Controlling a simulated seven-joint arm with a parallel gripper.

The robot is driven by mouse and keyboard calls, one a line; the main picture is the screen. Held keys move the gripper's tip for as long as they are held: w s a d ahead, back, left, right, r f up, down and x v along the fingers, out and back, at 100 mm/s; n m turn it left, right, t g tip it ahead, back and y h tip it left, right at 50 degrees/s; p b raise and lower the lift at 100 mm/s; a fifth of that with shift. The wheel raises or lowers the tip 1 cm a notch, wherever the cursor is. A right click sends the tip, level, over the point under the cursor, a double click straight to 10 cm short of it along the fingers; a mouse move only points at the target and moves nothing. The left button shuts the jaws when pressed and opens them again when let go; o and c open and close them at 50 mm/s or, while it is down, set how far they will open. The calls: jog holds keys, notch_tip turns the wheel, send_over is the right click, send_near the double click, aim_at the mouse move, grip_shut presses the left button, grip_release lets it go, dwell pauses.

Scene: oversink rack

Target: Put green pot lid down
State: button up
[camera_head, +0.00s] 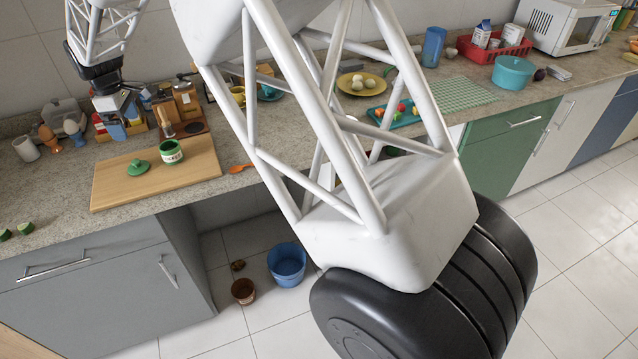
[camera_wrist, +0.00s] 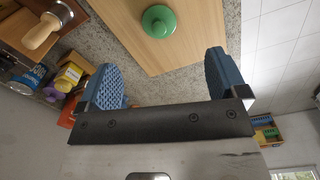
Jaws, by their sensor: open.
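The green pot lid (camera_head: 139,168) lies on a light wooden cutting board (camera_head: 110,188) on the left of the counter, knob up. It also shows in the wrist view (camera_wrist: 158,21), beyond my fingertips and apart from them. My gripper (camera_head: 118,120) is open and empty, with two blue ridged fingers well apart in the wrist view (camera_wrist: 168,80). In the head view it is above the back of the counter, behind the board. A small green and white pot (camera_head: 171,152) stands on the board, right of the lid.
Wooden boxes and small containers (camera_head: 186,98) stand behind the board. An egg cup (camera_head: 48,137) and a white cup (camera_head: 26,148) are at the left. An orange spoon (camera_head: 240,168) lies right of the board. A blue bucket (camera_head: 287,264) stands on the floor.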

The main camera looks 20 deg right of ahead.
jog(key=s+d+r+m+t, duration=0.1)
jog(key=s+d+r+m, duration=0.4)
jog(key=s+d, duration=0.55)
jog(key=s+d+r+m, duration=0.2)
jog(key=s+d+r, duration=0.5)
jog(key=s+d, duration=0.35)
jog(key=s+d+f+m, duration=0.1)
jog(key=s+d, duration=0.3)
jog(key=s, duration=0.5)
jog(key=s+d+f+m+t, duration=0.1)
jog(key=s+d+m, duration=0.3)
jog(key=s, duration=0.5)
jog(key=s+d+f+m, duration=0.2)
jog(key=s+d, duration=0.3)
jog(key=s, duration=0.5)
jog(key=shift+d+f+m, duration=0.25)
jog(key=shift+f+m, duration=0.15)
jog(key=shift+m, duration=0.2)
